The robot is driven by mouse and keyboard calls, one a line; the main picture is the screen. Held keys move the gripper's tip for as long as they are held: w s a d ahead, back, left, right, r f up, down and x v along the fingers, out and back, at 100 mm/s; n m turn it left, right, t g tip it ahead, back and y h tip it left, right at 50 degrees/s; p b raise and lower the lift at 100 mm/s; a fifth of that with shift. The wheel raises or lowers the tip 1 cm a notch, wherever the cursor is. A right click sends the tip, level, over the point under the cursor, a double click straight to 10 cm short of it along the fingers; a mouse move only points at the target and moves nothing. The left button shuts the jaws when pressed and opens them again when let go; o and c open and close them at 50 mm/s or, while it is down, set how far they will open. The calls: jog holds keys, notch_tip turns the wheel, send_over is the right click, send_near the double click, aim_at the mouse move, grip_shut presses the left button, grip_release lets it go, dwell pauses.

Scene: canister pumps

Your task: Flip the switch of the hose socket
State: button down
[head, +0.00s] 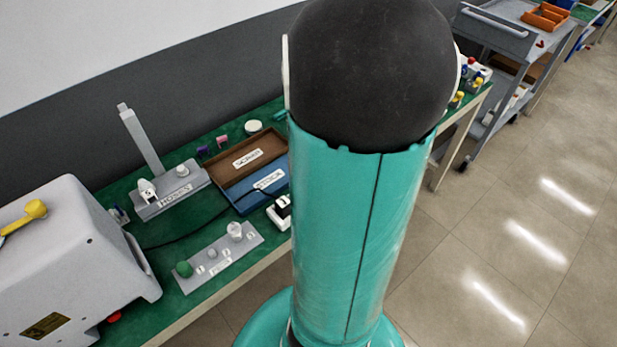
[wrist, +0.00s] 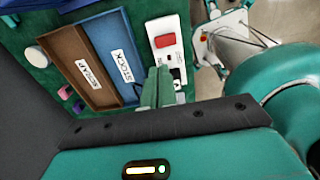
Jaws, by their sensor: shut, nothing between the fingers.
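A white socket block (wrist: 154,28) with a red rocker switch (wrist: 165,41) shows in the wrist view, with a dark part at its lower end. I cannot read its label. In the head view a white block with a black part (head: 283,206), likely the same one, stands at the table's front edge, partly cut off by my arm. My gripper (wrist: 158,72) is shut and empty in the wrist view. Its green fingertips appear just below and beside the block's lower end; I cannot tell whether they touch. The head view does not show my gripper.
A brown tray (head: 222,165) and a blue tray marked STOCK (head: 245,201) lie beside the block. A grey stand with a post (head: 140,140), a grey knob panel (head: 190,283) and a grey machine (head: 75,265) stand on the green table. A cart (head: 500,40) is at right.

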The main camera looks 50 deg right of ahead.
notch_tip(320, 180, down, 11)
jog(key=shift+w+f, duration=0.1)
jog(key=shift+f, duration=0.1)
dwell(0.4)
jog(key=shift+w+f, duration=0.1)
jog(key=shift+f, duration=0.05)
jog(key=shift+s+a+r, duration=0.1)
jog(key=shift+s+r, duration=0.05)
jog(key=shift+s, duration=0.25)
jog(key=shift+s+a+r, duration=0.1)
jog(key=shift+s, duration=0.3)
jog(key=shift+w+r, duration=0.1)
